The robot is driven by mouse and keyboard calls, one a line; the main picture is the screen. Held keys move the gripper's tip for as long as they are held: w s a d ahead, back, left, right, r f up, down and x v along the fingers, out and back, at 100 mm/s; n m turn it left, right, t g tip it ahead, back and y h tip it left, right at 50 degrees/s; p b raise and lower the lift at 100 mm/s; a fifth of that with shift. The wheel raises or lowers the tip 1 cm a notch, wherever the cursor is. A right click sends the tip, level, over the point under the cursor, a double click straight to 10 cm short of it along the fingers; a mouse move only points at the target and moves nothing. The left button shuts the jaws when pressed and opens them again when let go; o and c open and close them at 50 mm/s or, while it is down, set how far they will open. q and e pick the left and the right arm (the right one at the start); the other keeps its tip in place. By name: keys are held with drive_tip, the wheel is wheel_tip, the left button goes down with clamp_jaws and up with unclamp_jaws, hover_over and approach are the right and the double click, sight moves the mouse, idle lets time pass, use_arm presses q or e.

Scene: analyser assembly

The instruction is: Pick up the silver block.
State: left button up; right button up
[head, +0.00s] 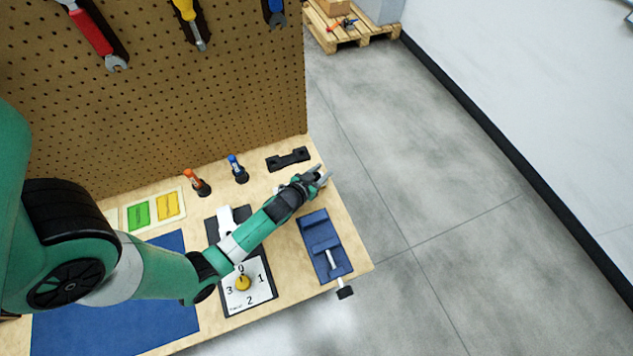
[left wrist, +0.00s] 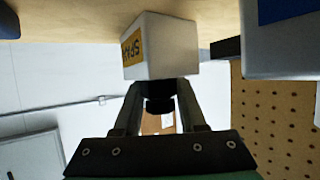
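A pale silver-white block (left wrist: 160,45) with an orange-yellow label, its lettering partly readable as "SPA", shows in the left wrist view just past my left fingertips. My left gripper (left wrist: 160,92) has its two fingers apart, with a gap between them. The tips reach the block's near edge; I cannot tell whether they touch it. In the head view my left gripper (head: 322,176) is at the right edge of the wooden table. The block is not clearly seen there. My right gripper is not in view.
A black slotted holder (head: 288,159) lies behind my left gripper. A blue vice (head: 322,245) is in front of it. A pegboard (head: 180,100) rises at the back.

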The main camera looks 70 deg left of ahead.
use_arm(q)
clamp_jaws()
